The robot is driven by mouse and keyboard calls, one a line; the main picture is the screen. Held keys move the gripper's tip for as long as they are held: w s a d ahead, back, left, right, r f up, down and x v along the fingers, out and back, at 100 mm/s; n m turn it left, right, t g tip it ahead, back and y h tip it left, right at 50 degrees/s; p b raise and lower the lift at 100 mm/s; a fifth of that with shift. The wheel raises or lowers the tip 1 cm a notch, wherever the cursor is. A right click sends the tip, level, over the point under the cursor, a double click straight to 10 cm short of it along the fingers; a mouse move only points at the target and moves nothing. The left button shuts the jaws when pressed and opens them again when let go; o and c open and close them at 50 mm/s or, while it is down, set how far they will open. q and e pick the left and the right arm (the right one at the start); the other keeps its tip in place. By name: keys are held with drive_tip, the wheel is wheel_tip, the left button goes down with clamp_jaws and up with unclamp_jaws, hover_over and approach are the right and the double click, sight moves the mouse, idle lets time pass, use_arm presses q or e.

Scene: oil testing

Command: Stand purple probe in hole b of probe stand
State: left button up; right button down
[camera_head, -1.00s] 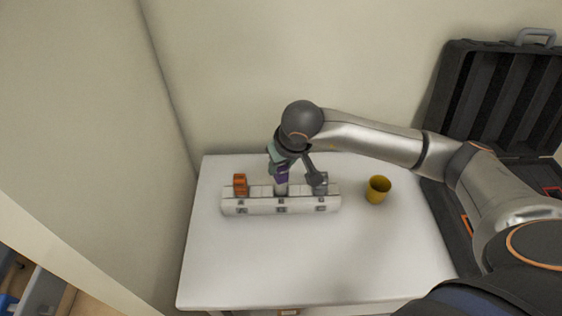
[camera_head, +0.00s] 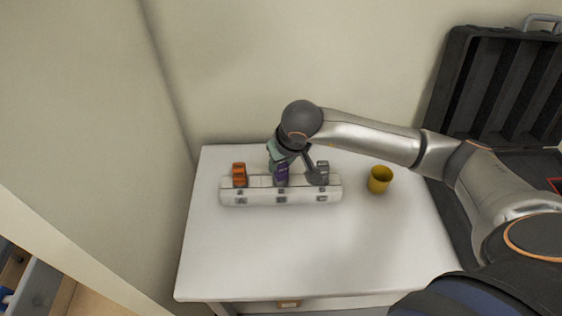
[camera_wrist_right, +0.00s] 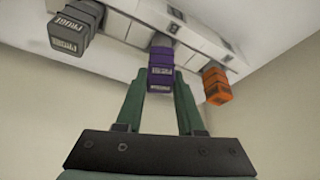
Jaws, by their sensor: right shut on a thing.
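The white probe stand (camera_head: 260,197) lies across the table and has three probe positions with labels on its front. The purple probe (camera_head: 282,176) is upright at the middle position, its purple head close above the stand's top and its lower shaft hidden in the stand. My right gripper (camera_head: 280,160) comes from above and behind, shut on the purple probe's head. The right wrist view shows its two green fingers on either side of the purple head (camera_wrist_right: 161,66). My left gripper is not in view.
An orange probe (camera_head: 239,174) stands at the left position and a grey probe (camera_head: 322,173) at the right one. A yellow cup (camera_head: 379,180) stands right of the stand. A black open case (camera_head: 490,100) lies beyond. The front of the white table (camera_head: 290,250) is clear.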

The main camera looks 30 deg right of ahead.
drive_tip(key=shift+b, duration=0.45)
idle(0.7)
drive_tip(key=shift+f+b, duration=0.6)
drive_tip(key=shift+b, duration=0.05)
drive_tip(key=c, duration=0.8)
unclamp_jaws()
